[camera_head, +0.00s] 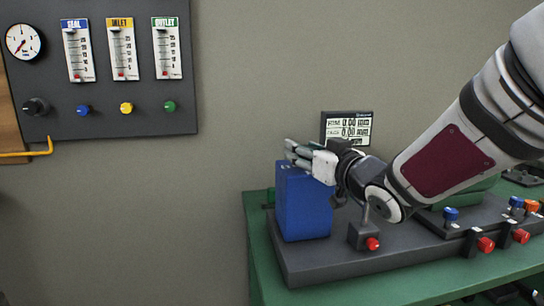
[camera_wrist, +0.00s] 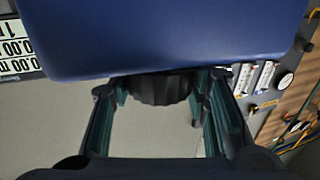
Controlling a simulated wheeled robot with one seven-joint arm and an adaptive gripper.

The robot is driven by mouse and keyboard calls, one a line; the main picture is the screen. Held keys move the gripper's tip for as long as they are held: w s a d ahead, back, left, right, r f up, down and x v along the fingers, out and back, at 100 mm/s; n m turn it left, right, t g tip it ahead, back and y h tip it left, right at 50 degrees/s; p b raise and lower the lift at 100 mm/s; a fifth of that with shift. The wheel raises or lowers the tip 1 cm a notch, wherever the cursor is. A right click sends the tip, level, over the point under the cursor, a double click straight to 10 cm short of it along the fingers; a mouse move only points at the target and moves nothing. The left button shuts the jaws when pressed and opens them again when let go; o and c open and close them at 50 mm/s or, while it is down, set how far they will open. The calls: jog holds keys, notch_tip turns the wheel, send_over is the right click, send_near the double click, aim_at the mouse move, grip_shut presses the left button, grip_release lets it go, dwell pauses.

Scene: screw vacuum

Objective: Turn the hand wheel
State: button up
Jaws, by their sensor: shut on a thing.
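The hand wheel (camera_wrist: 158,90) is a dark, ribbed round knob below the blue box (camera_wrist: 165,35) in the wrist view. My gripper (camera_wrist: 160,95) has one finger on each side of the wheel and is shut on it. In the head view the blue box (camera_head: 303,205) stands upright on the grey base, and my gripper (camera_head: 305,155) is at its upper edge. The wheel cannot be made out in the head view; the box and gripper hide that area.
The grey base (camera_head: 330,262) sits on a green bench (camera_head: 262,245). A red knob (camera_head: 373,244) and several coloured valves are at right. A display (camera_head: 347,127) stands behind my arm. A gauge panel (camera_head: 125,100) hangs on the left wall, with clear room between.

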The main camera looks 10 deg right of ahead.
jog(key=shift+r+n+g+y, duration=0.15)
jog(key=shift+n+g+y, duration=0.25)
jog(key=shift+n+y, duration=0.55)
jog(key=o, duration=1.2)
jog(key=shift+v, duration=3.7)
jog(key=shift+d, duration=0.1)
